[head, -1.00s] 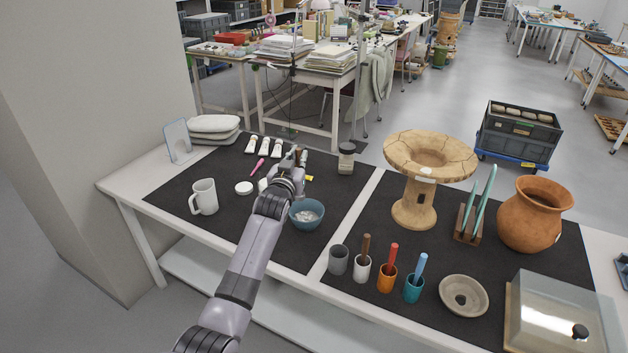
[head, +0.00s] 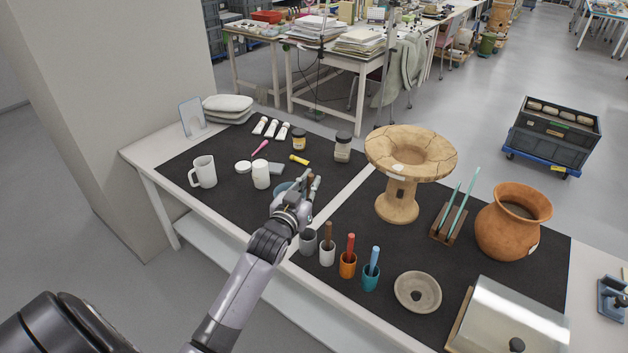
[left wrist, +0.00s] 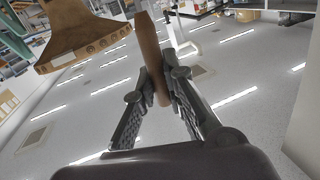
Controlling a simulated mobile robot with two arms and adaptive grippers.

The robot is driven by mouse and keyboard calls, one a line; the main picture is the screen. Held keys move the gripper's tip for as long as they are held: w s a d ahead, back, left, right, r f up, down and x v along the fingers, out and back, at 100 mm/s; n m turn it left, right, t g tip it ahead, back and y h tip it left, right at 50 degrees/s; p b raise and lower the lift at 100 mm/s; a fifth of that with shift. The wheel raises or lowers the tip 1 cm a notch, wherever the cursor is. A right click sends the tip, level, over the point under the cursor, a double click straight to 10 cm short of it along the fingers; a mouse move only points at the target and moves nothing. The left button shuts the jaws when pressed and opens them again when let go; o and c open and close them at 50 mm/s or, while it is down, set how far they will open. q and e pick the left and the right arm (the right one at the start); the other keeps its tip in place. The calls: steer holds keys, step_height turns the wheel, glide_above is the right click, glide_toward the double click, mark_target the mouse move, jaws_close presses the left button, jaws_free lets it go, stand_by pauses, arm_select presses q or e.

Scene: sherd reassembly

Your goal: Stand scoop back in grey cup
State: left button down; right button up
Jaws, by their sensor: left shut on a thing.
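The grey cup (head: 307,241) stands at the front left of the row of cups, and I see nothing standing in it. My left gripper (head: 308,186) is above and behind it, shut on the scoop. In the left wrist view the scoop's brown handle (left wrist: 152,62) is clamped between the two fingers (left wrist: 160,92); its scoop end is hidden. My right gripper is not in view.
A white cup (head: 327,254) with a brown handle, an orange cup (head: 348,265) and a teal cup (head: 371,278) stand right of the grey cup. The blue bowl (head: 283,187) is partly hidden behind my gripper. A pottery stand (head: 397,200) rises behind.

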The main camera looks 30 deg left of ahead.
arm_select(q)
steer(key=shift+d+f+b, duration=0.1)
steer(key=shift+f+b, duration=0.55)
steer(key=shift+f, duration=0.15)
steer(key=shift+d+f+b, duration=0.1)
steer(key=shift+f+b, duration=1.2)
steer(key=shift+f, duration=0.05)
steer(key=shift+f+b, duration=0.95)
steer(key=shift+f, duration=0.65)
steer(key=shift+f+b, duration=1)
steer(key=shift+f, duration=0.6)
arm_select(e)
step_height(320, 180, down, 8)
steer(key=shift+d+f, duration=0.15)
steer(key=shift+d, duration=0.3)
arm_select(q)
steer(key=c, duration=1.6)
jaws_free()
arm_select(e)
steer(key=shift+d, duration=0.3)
arm_select(q)
steer(key=shift+o, duration=0.2)
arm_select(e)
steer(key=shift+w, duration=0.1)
